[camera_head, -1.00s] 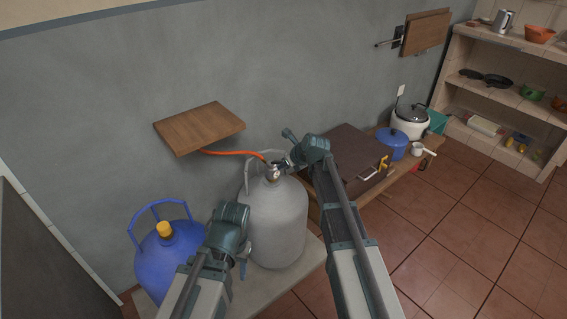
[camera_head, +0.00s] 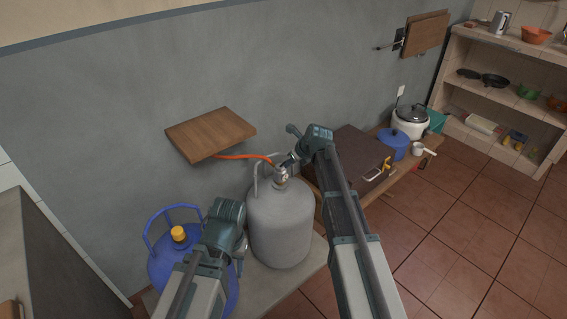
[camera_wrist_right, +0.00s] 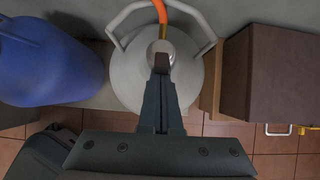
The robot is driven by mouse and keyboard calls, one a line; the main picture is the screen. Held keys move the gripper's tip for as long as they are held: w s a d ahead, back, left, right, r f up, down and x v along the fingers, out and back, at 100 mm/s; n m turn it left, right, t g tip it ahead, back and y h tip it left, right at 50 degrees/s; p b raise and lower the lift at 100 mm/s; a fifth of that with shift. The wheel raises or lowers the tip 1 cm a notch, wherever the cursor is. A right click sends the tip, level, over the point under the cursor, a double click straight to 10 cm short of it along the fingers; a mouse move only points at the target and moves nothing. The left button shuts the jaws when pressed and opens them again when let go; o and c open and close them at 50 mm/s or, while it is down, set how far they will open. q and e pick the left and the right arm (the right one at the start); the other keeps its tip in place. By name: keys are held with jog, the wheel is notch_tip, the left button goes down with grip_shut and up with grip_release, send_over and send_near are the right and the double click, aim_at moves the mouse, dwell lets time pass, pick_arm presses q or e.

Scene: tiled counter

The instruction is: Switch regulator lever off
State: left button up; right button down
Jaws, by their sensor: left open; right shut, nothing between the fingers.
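The grey gas cylinder (camera_head: 281,228) stands upright. Its regulator (camera_head: 281,175) sits on top, with an orange hose (camera_head: 243,157) running from it to the wall shelf. In the head view my right gripper (camera_head: 288,165) is at the regulator, beside and above it. In the right wrist view the shut fingers (camera_wrist_right: 161,62) are over the regulator (camera_wrist_right: 160,47) and cover part of it. Nothing shows between them. I cannot make out the lever, or whether the fingers touch it. My left gripper (camera_head: 241,262) hangs low by the cylinder's left side, its fingers mostly hidden by the wrist.
A blue bottle (camera_head: 163,262) with a yellow cap stands left of the cylinder. The brown box (camera_head: 350,155) is close on the right. A wooden wall shelf (camera_head: 212,133) is above left. The cylinder's handle frame (camera_wrist_right: 124,20) surrounds the regulator. Tiled floor at right is clear.

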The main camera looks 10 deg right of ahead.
jog(key=shift+w+r, duration=0.2)
jog(key=shift+r, duration=0.05)
jog(key=shift+w+a+r+p, duration=0.1)
jog(key=shift+p, duration=0.2)
jog(key=shift+w+a+r, duration=0.1)
jog(key=shift+w+a, duration=0.05)
jog(key=shift+r, duration=0.1)
jog(key=shift+r+p, duration=0.7)
jog(key=shift+p, duration=0.2)
